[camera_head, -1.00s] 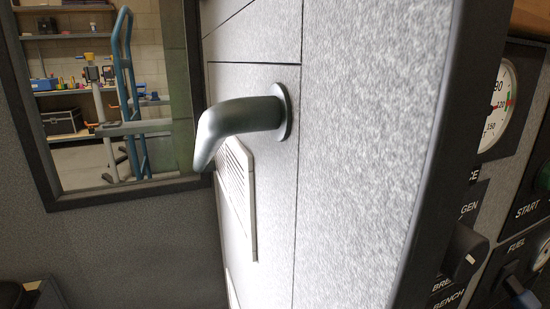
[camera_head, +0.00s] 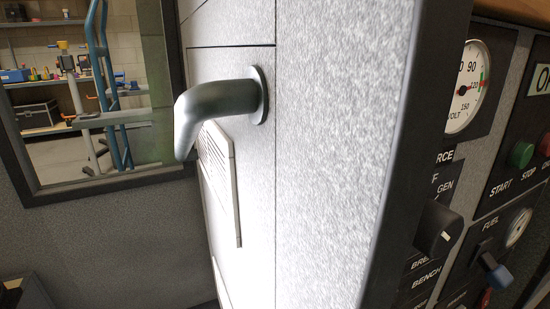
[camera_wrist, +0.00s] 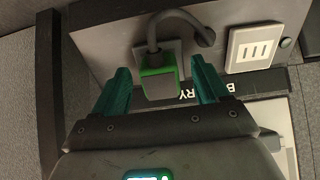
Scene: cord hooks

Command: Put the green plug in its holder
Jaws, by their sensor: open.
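The green plug (camera_wrist: 158,84) shows in the wrist view, a pale block with green edges. A grey cord (camera_wrist: 152,38) runs up from it and loops to the right. Neither plug nor gripper shows in the head view. I cannot identify the plug's holder for certain.
In the wrist view, a slotted white plate (camera_wrist: 254,47) is right of the plug, with partly hidden upside-down lettering below. In the head view, a pale door with a grey handle (camera_head: 218,108) stands close ahead. A control panel with a gauge (camera_head: 467,88) is right.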

